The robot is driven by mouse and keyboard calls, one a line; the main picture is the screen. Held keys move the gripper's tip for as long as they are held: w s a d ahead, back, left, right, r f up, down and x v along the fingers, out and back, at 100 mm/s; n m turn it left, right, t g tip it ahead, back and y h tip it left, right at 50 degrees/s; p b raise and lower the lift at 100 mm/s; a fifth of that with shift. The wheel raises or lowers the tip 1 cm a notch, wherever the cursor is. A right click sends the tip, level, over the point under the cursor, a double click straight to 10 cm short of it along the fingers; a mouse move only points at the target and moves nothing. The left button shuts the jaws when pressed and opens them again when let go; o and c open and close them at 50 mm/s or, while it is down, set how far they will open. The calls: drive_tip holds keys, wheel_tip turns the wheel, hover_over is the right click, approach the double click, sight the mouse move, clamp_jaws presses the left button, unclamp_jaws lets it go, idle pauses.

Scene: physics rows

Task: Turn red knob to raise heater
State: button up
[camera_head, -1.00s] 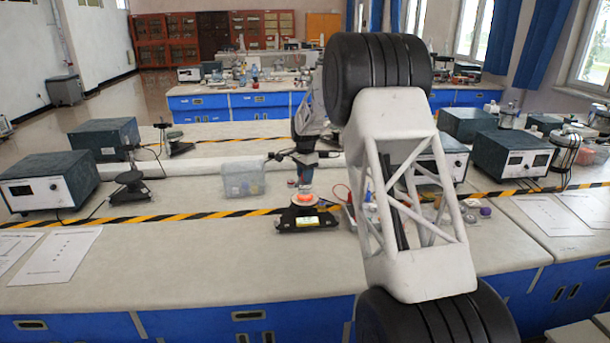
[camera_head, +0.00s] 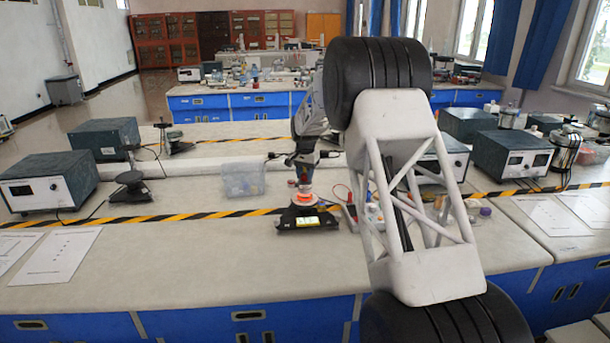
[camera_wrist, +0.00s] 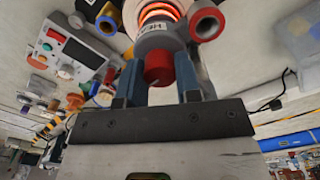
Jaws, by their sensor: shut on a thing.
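The heater (camera_head: 304,199) is a round plate with a glowing orange-red top, on a black base (camera_head: 286,222) with a lit yellow-green display. In the wrist view the heater (camera_wrist: 158,38) shows a glowing coil and a partly hidden label. The red knob (camera_wrist: 158,68) sticks out of its side between the two blue-grey fingers of my gripper (camera_wrist: 158,82). My gripper is shut on the knob. In the head view my gripper (camera_head: 304,178) is at the far side of the heater, and the knob is hidden.
A clear plastic box (camera_head: 243,180) stands left of the heater. A panel with cables (camera_head: 350,212) and small colored items lie to its right. Metered instrument boxes (camera_head: 50,182) stand farther out.

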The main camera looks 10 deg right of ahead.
drive_tip(key=n, duration=0.4)
drive_tip(key=shift+n, duration=0.3)
drive_tip(key=n, duration=0.4)
drive_tip(key=shift+n, duration=0.3)
drive_tip(key=n, duration=0.3)
drive_tip(key=shift+n, duration=0.3)
drive_tip(key=n, duration=0.4)
drive_tip(key=shift+n, duration=0.3)
drive_tip(key=o, duration=0.9)
drive_tip(key=shift+r, duration=0.15)
